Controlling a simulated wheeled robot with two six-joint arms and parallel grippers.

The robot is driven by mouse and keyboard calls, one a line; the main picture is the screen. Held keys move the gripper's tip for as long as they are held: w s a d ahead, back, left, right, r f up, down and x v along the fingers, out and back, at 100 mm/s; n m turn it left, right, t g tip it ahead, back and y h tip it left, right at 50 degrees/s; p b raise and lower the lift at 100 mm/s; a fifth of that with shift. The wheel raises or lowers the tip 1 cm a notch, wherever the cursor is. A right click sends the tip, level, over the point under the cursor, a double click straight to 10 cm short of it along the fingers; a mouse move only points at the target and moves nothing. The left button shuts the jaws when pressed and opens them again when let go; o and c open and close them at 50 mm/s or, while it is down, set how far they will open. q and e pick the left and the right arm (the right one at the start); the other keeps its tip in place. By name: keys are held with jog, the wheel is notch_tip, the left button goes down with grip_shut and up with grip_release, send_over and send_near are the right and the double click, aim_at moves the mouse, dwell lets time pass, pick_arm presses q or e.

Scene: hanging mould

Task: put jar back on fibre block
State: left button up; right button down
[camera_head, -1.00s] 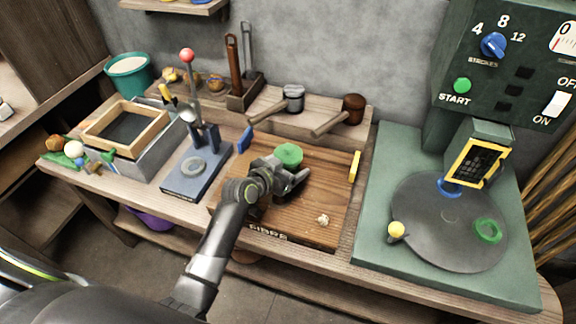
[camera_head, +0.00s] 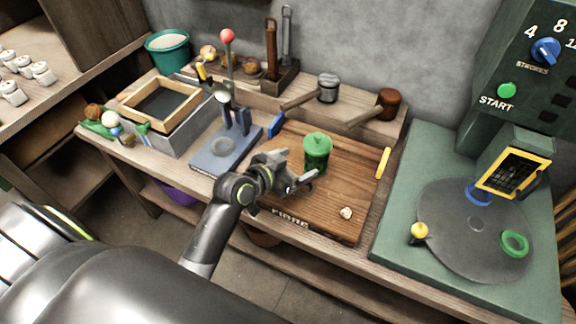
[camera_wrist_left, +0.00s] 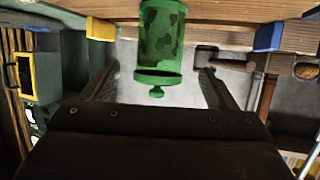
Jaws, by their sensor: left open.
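The green jar (camera_head: 316,152) with its lid on stands upright on the wooden fibre block (camera_head: 342,196), towards the back middle. In the left wrist view the jar (camera_wrist_left: 160,45) appears upside down, with darker green patches, beyond the spread fingers. My left gripper (camera_head: 300,179) is open, just in front of the jar and a little to its left, with nothing held. The jar looks clear of both fingers. My right gripper is not in view.
A small pale lump (camera_head: 346,212) lies near the block's front right. A blue piece (camera_head: 276,124) and a yellow piece (camera_head: 383,163) are at its edges. A blue lever press (camera_head: 226,150) stands left. The green machine's round plate (camera_head: 475,230) is on the right.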

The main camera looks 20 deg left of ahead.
pick_arm(q)
jog(key=shift+v, duration=1.35)
jog(key=s+a+f+n+g+y, duration=0.1)
jog(key=s+a+f+g+y, duration=0.15)
jog(key=s, duration=0.65)
jog(key=s+a+f+n+g+y, duration=0.2)
jog(key=s+a+g, duration=0.2)
jog(key=s, duration=0.4)
jog(key=s+a+f+n+g+y, duration=0.1)
jog(key=s+a+f+g+y, duration=0.15)
jog(key=s, duration=0.65)
notch_tip(320, 180, down, 26)
jog(key=s+a+g+h, duration=0.1)
jog(key=a, duration=0.1)
jog(key=s+d+f+g, duration=0.1)
jog(key=s+f, duration=1.3)
jog(key=shift+s+f+n+g, duration=0.2)
jog(key=shift+s+n+g, duration=0.05)
jog(key=shift+n+g, duration=0.05)
jog(key=shift+d, duration=0.1)
